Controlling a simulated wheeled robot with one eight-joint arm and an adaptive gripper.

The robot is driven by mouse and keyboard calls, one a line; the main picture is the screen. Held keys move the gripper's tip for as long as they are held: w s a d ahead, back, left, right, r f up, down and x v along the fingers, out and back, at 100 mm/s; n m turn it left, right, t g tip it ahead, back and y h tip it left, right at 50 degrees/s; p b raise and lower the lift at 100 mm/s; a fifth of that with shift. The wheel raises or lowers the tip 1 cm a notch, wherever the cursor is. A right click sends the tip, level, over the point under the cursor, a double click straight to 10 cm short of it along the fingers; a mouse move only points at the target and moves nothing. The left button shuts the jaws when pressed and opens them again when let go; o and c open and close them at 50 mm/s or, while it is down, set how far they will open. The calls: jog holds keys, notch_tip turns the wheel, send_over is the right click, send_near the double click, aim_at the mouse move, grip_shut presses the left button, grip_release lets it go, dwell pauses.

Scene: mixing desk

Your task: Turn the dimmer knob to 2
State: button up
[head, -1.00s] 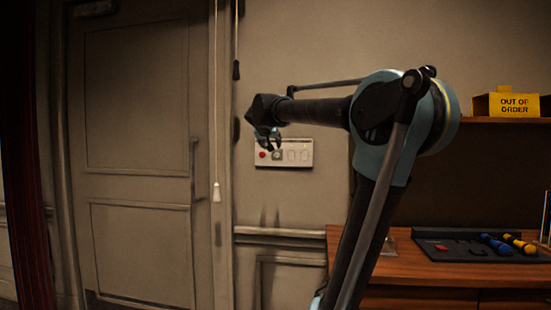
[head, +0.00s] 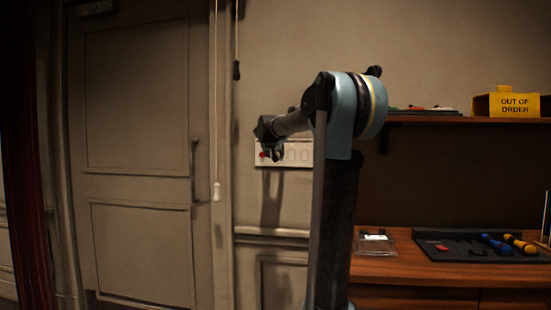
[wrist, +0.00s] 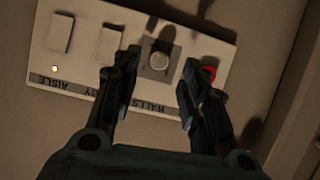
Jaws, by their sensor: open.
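In the wrist view my gripper (wrist: 159,66) is open, with one dark finger on each side of the knob. Gaps show between the fingers and the knob, so I do not see them touching it. The knob's pointer and number marks cannot be made out. In the head view my gripper (head: 270,151) is in front of the left part of the wall panel (head: 298,162) and hides the knob.
A red ring or button (wrist: 209,73) sits just beyond the right finger. A pull cord (head: 217,190) hangs left of the panel. A wooden desk (head: 400,265) stands at right.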

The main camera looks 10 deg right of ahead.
jog(key=shift+x, duration=1.75)
grip_shut()
